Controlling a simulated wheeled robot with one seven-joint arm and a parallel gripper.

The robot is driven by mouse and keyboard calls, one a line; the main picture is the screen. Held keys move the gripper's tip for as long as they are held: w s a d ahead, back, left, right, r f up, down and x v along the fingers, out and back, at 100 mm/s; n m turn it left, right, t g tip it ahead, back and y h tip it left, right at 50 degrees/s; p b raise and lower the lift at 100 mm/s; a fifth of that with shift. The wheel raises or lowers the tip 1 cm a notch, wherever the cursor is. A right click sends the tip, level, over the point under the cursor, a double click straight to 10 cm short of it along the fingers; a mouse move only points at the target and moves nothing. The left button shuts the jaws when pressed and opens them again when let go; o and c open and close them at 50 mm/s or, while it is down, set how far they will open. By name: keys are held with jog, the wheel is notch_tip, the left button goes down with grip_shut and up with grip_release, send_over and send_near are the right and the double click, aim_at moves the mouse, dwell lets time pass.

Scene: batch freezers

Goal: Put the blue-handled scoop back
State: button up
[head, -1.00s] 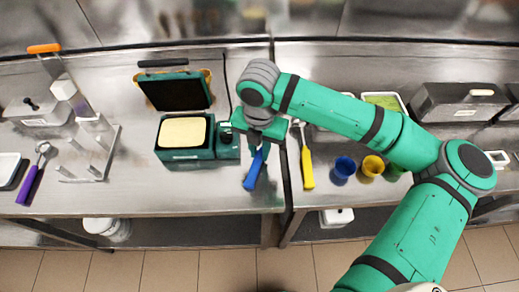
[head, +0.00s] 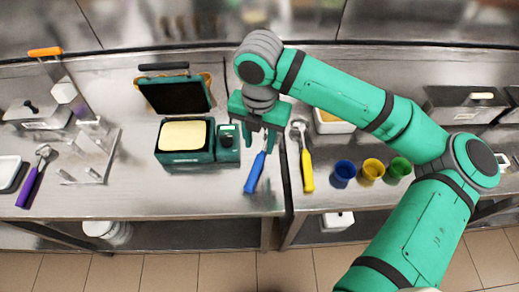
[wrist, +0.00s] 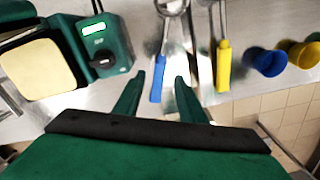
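The blue-handled scoop (head: 255,172) lies on the steel counter just left of the seam between two counters, handle toward the front edge. In the wrist view its blue handle (wrist: 157,80) shows between my fingers, with the metal head beyond. My gripper (head: 260,147) is open with its fingers spread, over the scoop's upper end in the head view. It also shows in the wrist view (wrist: 160,77), with nothing clamped between the fingers. My gripper hides the scoop's head in the head view.
A yellow-handled scoop (head: 306,170) lies to the right, then blue (head: 343,172), yellow (head: 371,170) and green (head: 399,168) cups. A green waffle-iron-like machine (head: 185,155) stands left. Farther left are a clear pegged rack (head: 92,176) and a purple-handled scoop (head: 30,187).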

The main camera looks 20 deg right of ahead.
jog(key=shift+r, duration=2.75)
